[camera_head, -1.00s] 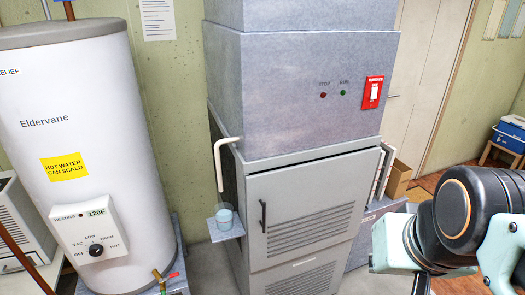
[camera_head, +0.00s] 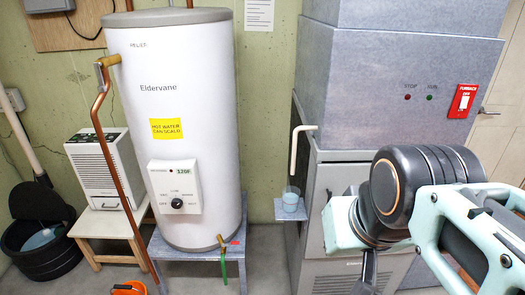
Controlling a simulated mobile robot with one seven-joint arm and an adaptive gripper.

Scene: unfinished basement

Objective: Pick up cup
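A small light-blue cup (camera_head: 290,202) stands upright on a little grey shelf (camera_head: 293,215) at the left side of the grey furnace cabinet. A cream bent pipe (camera_head: 294,150) ends just above the cup. My arm crosses the lower right of the picture, to the right of the cup and apart from it in the picture. My gripper's fingers do not show; only arm links and a dark part running off the bottom edge are seen.
A tall white water heater (camera_head: 180,120) stands on a grey stand (camera_head: 170,255) left of the cup. A copper pipe (camera_head: 112,170) runs down its left side. Bare floor shows below the shelf.

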